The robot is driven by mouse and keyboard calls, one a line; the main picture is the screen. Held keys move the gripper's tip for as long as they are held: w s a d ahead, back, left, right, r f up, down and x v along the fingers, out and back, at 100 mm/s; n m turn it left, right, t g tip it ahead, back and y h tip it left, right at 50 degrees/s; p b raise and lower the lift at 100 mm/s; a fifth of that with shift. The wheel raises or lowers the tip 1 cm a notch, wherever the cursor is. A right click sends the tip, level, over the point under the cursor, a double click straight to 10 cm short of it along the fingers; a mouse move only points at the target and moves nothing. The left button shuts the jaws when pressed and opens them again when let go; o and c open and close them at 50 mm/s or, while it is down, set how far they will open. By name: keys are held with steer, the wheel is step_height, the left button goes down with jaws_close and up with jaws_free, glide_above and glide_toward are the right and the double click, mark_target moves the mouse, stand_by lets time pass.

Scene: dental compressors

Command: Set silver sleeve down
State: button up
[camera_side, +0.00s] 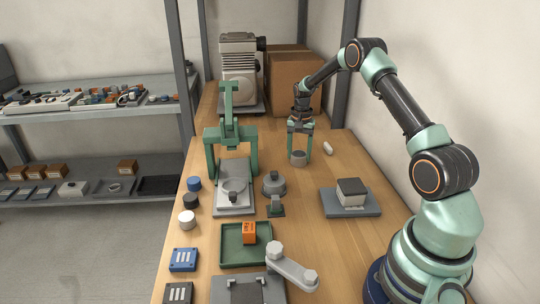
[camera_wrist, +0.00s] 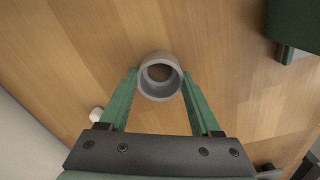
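The silver sleeve (camera_side: 298,159) is a short grey ring standing upright, seemingly on the wooden table, toward the back right. In the wrist view the sleeve (camera_wrist: 159,91) shows from above, with its round hole facing me. My gripper (camera_side: 300,157) points down over it, with one green finger on each side.
A white cylinder (camera_side: 328,148) lies right of the sleeve. A green press frame (camera_side: 229,138) stands to the left. A grey domed part (camera_side: 274,183) and a grey plate with a block (camera_side: 350,199) are nearer. A cardboard box (camera_side: 290,75) is behind. Bare table surrounds the sleeve.

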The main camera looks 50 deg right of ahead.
steer(key=o, duration=0.4)
steer(key=shift+c, duration=0.2)
step_height(320, 180, up, 12)
steer(key=a+r+n+t, duration=0.1)
steer(key=a+r+n, duration=0.2)
steer(key=a+r, duration=0.5)
steer(key=s+a+r+n+t, duration=0.2)
steer(key=s+a+r+n, duration=0.1)
steer(key=s+a, duration=0.3)
steer(key=s+a+r+n+t, duration=0.1)
steer(key=s+a+r+n, duration=0.25)
steer(key=a, duration=0.45)
steer(key=s+a+f+n+t, duration=0.1)
steer(key=s+a+f+n, duration=0.1)
steer(key=s+a+n, duration=0.2)
steer(key=s+a, duration=0.1)
steer(key=s, duration=0.2)
steer(key=shift+a+f+t, duration=0.3)
steer(key=shift+a+f, duration=0.1)
